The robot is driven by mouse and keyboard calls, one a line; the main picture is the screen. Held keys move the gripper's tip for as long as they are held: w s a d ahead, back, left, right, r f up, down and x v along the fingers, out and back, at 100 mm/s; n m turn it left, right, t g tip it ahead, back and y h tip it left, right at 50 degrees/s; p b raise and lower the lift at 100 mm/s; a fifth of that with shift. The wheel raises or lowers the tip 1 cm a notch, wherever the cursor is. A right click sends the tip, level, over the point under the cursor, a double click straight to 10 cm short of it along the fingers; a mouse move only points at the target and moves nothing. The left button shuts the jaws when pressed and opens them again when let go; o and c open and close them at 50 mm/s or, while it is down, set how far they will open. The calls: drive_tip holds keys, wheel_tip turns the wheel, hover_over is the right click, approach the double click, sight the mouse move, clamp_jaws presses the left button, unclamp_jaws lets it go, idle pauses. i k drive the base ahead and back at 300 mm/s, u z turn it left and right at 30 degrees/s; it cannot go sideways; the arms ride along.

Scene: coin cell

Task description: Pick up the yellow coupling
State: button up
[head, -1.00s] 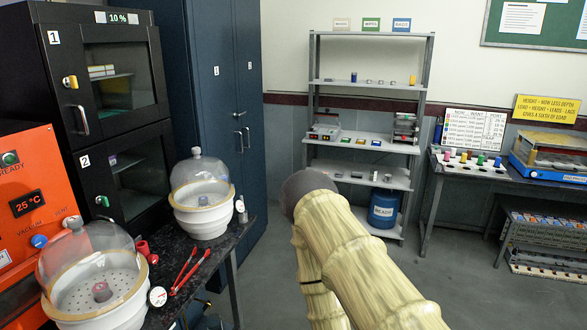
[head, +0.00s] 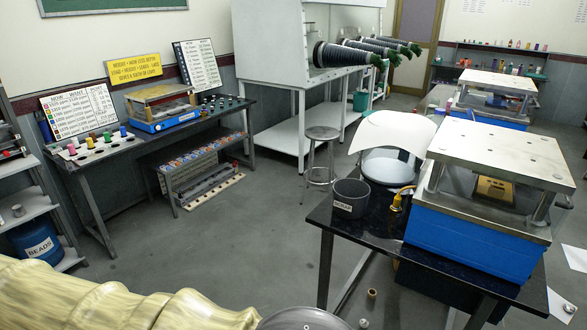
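I cannot tell for certain which thing is the yellow coupling. A small yellow piece (head: 89,141) stands in the row of coloured pieces on the left bench, between a pink one (head: 72,149) and a green one (head: 107,138). A yellow fitting (head: 399,198) also shows on the dark table (head: 342,226) at right, between the scrap bin and the blue press. My arm, in a pale yellow sleeve, crosses the bottom left. My gripper's fingers are not in view.
The scrap bin (head: 350,198) and the blue press (head: 470,237) stand on the dark table. A stool (head: 321,134) stands behind it. Small pieces lie on the floor (head: 240,225), including a tan one (head: 371,293). The floor between left bench and dark table is mostly clear.

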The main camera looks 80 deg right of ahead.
sight(397, 199)
drive_tip(key=z, duration=1.05)
drive_tip(key=k, duration=1.1)
drive_tip(key=z, duration=1.25)
drive_tip(key=i, duration=1)
drive_tip(key=u, duration=0.05)
